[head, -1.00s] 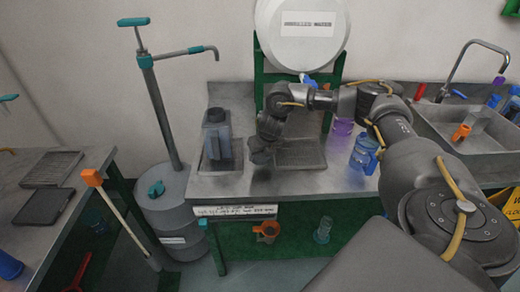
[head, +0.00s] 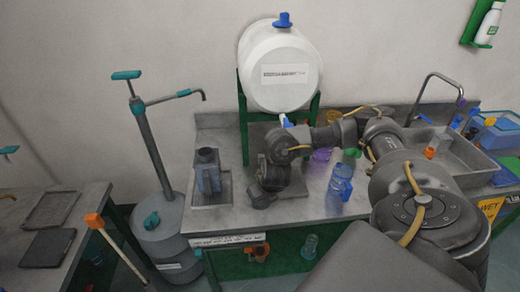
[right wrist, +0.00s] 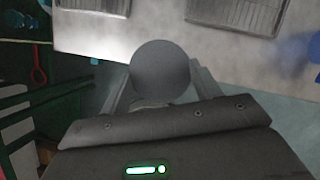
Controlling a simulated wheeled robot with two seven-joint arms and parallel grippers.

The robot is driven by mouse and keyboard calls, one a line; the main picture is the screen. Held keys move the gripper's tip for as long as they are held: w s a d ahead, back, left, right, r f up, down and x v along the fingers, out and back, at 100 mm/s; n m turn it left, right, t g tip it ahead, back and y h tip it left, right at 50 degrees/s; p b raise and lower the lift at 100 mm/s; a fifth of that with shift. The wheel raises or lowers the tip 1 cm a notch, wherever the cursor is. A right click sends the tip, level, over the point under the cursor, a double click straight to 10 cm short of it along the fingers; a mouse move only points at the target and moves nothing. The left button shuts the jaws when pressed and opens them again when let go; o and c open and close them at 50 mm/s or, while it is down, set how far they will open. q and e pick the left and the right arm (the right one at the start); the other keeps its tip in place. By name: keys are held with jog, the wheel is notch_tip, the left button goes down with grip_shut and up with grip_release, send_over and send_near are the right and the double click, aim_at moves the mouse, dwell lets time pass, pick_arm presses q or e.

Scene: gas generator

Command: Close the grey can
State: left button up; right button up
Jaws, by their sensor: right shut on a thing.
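The grey can (head: 208,178) stands upright on the left drip tray of the counter. It has a dark neck on top, and I cannot tell from here whether its mouth is open. My right gripper (head: 262,196) is to the right of the can and apart from it, near the counter's front edge. In the right wrist view, a round dark grey cap (right wrist: 160,70) sits between the fingers of my right gripper (right wrist: 152,92), which is shut on it. My left gripper is not in view.
A white water barrel (head: 280,75) stands behind my right arm. A blue jug (head: 340,183) is on the counter to the right. A drum with a hand pump (head: 165,225) stands left of the counter. A sink (head: 440,150) is at the right.

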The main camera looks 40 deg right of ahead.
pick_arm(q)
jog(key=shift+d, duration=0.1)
pick_arm(e)
jog(key=shift+a, duration=0.3)
jog(key=w+a+r+m+g+h+b, duration=0.1)
jog(key=a+r+m+g+h+b, duration=0.3)
jog(key=a+m, duration=1.1)
pick_arm(q)
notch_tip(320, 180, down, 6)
jog(key=b, duration=0.2)
pick_arm(e)
jog(key=s+a+r+m+g+y, duration=0.1)
jog(key=r+m+g+y, duration=0.1)
jog(key=r+m, duration=0.3)
jog(key=s+a+r+m+g+y, duration=0.1)
jog(key=s+r+m+g+y, duration=0.1)
jog(key=m, duration=1.1)
notch_tip(320, 180, up, 3)
jog(key=shift+s+a+f+g+y, duration=0.15)
jog(key=shift+s+a+g+y, duration=0.15)
jog(key=shift+g+y, duration=0.25)
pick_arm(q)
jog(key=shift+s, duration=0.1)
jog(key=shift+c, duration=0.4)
pick_arm(e)
jog(key=shift+s+f, duration=0.1)
